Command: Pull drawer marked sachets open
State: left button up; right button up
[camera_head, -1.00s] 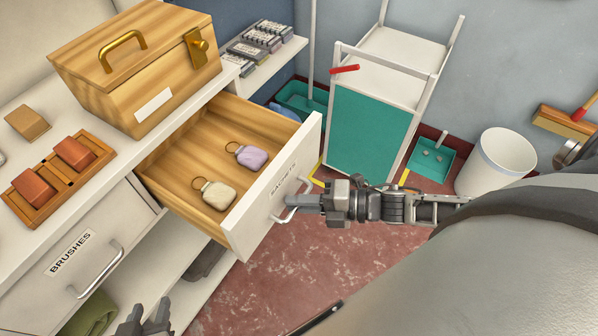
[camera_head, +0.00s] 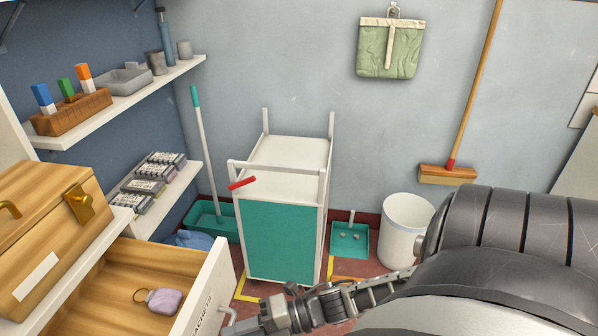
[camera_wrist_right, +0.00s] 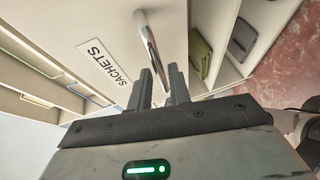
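The sachets drawer (camera_head: 206,290) stands pulled out at the lower left of the head view, its white front lettered SACHETS. A lilac sachet (camera_head: 164,301) with a ring lies inside on the wooden bottom. My right gripper (camera_head: 262,318) is at the drawer's handle (camera_head: 226,317). In the right wrist view, the metal handle (camera_wrist_right: 150,45) runs down between the two dark fingers (camera_wrist_right: 163,82), which close in on its sides. The SACHETS label (camera_wrist_right: 104,62) is to the left of it. My left gripper is out of view.
A wooden box with a brass clasp (camera_head: 50,225) stands on the counter above the drawer. A white cart with a green panel (camera_head: 280,240), a dustpan (camera_head: 350,240) and a white bin (camera_head: 406,225) stand beyond. Red floor shows between them.

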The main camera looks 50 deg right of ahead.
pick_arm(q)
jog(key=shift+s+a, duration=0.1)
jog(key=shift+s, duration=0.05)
pick_arm(e)
jog(key=v, duration=1.3)
jog(key=shift+d, duration=0.25)
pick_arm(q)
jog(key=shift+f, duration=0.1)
pick_arm(e)
jog(key=shift+s, duration=0.1)
